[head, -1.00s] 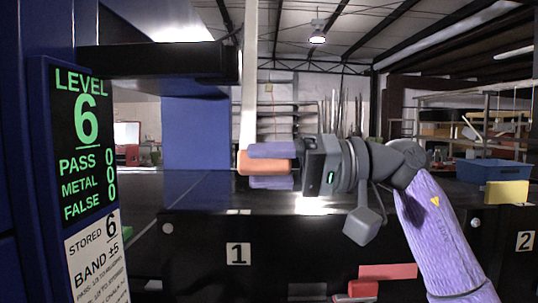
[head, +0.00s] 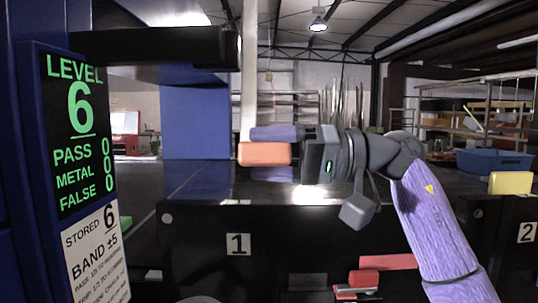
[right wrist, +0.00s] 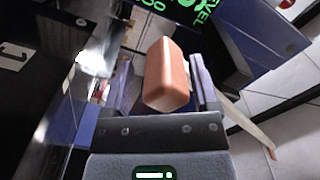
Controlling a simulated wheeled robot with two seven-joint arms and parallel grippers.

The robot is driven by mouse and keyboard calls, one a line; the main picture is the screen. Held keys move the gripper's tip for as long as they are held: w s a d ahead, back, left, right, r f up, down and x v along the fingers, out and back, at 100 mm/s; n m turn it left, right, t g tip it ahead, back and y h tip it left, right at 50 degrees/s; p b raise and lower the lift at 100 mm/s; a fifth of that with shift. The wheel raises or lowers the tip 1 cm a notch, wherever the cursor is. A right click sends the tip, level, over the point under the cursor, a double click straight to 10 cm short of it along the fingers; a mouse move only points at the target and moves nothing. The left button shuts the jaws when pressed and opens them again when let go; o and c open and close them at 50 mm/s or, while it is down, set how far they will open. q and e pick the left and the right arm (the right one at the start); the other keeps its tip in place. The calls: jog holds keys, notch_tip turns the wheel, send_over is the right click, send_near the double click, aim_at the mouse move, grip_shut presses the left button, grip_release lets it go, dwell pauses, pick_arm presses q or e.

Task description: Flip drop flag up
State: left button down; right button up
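A pale upright bar (head: 249,70) rises out of the top of the head view. An orange block (head: 264,154) sits at its lower visible end. I take these as the drop flag and its grip. My right gripper (head: 272,154) reaches in from the right, its fingers above and below the block. In the right wrist view the block (right wrist: 166,75) lies between the fingers, with a gap on the left side. On the right I cannot tell whether a finger touches it. A pale strip (right wrist: 248,128) with an orange tip also shows there. My left gripper is out of view.
A display panel (head: 80,130) reading LEVEL 6 stands at the left. A dark overhead beam (head: 155,45) and a blue upright panel (head: 195,122) are behind. Red parts (head: 388,262) stick out low on the black front. A blue bin (head: 495,162) and yellow block (head: 510,183) are at right.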

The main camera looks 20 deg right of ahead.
jog(key=shift+s, duration=0.25)
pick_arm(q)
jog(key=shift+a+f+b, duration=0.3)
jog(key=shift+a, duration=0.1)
pick_arm(e)
jog(key=v, duration=0.9)
jog(key=shift+d, duration=0.45)
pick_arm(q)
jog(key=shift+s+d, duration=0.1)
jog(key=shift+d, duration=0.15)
